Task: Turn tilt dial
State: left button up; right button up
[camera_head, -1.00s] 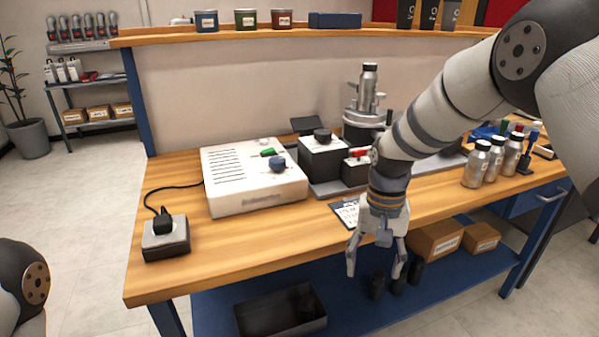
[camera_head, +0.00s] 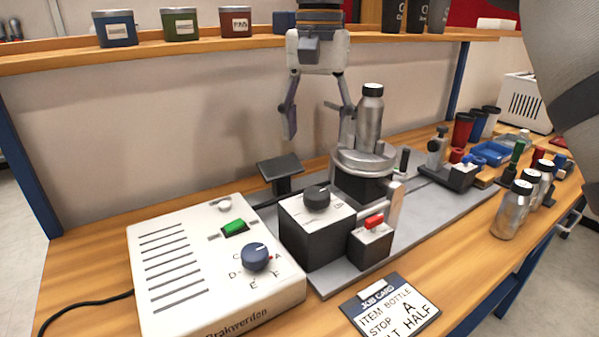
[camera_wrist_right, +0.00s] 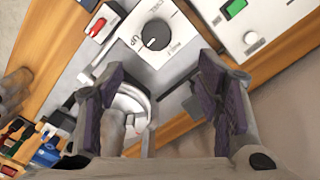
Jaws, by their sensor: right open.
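The tilt dial, a round black knob (camera_head: 317,198) on a dark box with a white top (camera_head: 300,215), stands at the middle of the bench. The knob also shows in the right wrist view (camera_wrist_right: 156,35), with labels that look like UP and HALF beside it. A pale mark on the knob is on its side toward UP. My right gripper (camera_head: 318,118) is open and empty, pointing down behind and above the dial, near the silver bottle (camera_head: 370,115). Its fingers (camera_wrist_right: 160,72) are apart from the knob. My left gripper is out of view.
A white control box (camera_head: 185,290) with a blue lettered dial (camera_head: 255,257) and green switch (camera_head: 234,228) stands left. A red switch box (camera_head: 371,240) is beside the tilt dial. A job card (camera_head: 390,310) lies in front, reading stop A, tilt half. Bottles (camera_head: 513,210) stand right.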

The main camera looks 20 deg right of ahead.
aim_at(317, 192)
jog(key=f, duration=0.1)
jog(key=s+f, duration=0.1)
jog(key=f, duration=0.1)
jog(key=shift+s+f, duration=0.2)
jog(key=shift+s, duration=0.15)
jog(key=f, duration=0.8)
jog(key=shift+w+p, duration=0.3)
jog(key=shift+p, duration=0.1)
jog(key=shift+r, duration=0.1)
jog(key=c, duration=1.2)
